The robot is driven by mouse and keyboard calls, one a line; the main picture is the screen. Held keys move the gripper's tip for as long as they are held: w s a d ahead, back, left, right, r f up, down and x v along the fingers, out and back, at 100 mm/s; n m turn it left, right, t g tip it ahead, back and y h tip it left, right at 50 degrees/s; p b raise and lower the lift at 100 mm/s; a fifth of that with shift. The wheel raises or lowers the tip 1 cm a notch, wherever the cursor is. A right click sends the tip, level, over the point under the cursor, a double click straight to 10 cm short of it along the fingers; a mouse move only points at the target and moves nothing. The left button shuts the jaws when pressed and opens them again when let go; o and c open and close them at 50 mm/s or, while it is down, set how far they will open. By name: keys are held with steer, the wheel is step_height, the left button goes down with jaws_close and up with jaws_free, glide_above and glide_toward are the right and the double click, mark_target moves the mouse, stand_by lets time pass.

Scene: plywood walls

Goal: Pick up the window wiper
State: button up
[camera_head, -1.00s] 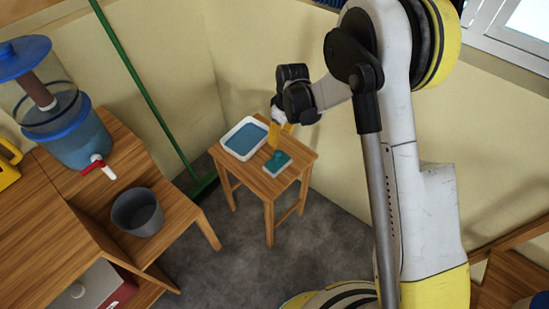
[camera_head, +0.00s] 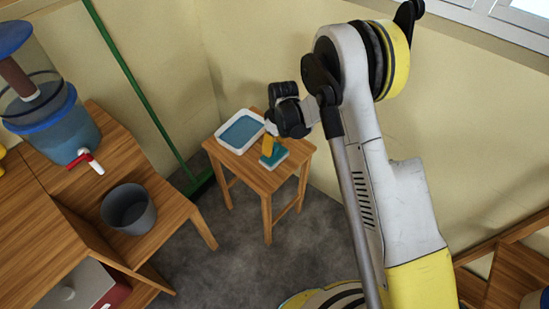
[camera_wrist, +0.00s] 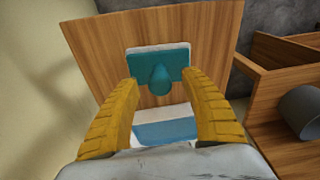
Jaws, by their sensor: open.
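The window wiper (camera_head: 273,157) is a teal block with a rounded handle and a whitish edge, lying on the small wooden stool (camera_head: 233,163). In the wrist view the wiper (camera_wrist: 158,65) lies ahead of my fingertips, its handle pointing toward me. My gripper (camera_head: 269,145) has yellow fingers and is over the stool, close to the wiper. In the wrist view my gripper (camera_wrist: 166,82) is open, with one finger on each side of the handle's line and nothing held. Whether a finger touches the wiper cannot be told.
A white tray with blue inside (camera_head: 242,131) is beside the wiper on the stool. A green broom (camera_head: 140,90) leans on the wall behind. At left, a shelf bench bears a grey bucket (camera_head: 129,210) and a water dispenser (camera_head: 65,130). Walls stand close behind the stool.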

steer(key=shift+r, duration=0.15)
jaws_close()
steer(key=shift+r, duration=0.1)
steer(key=shift+r+p, duration=0.3)
step_height(320, 180, up, 4)
steer(key=shift+d+p, duration=0.15)
steer(key=shift+p, duration=1)
steer(key=s+d+r+p, duration=0.1)
steer(key=d+r+p, duration=0.2)
steer(key=d+r, duration=0.3)
steer(key=d, duration=0.5)
steer(key=shift+d+p, duration=0.2)
steer(key=shift+p, duration=0.15)
steer(key=shift+s, duration=0.1)
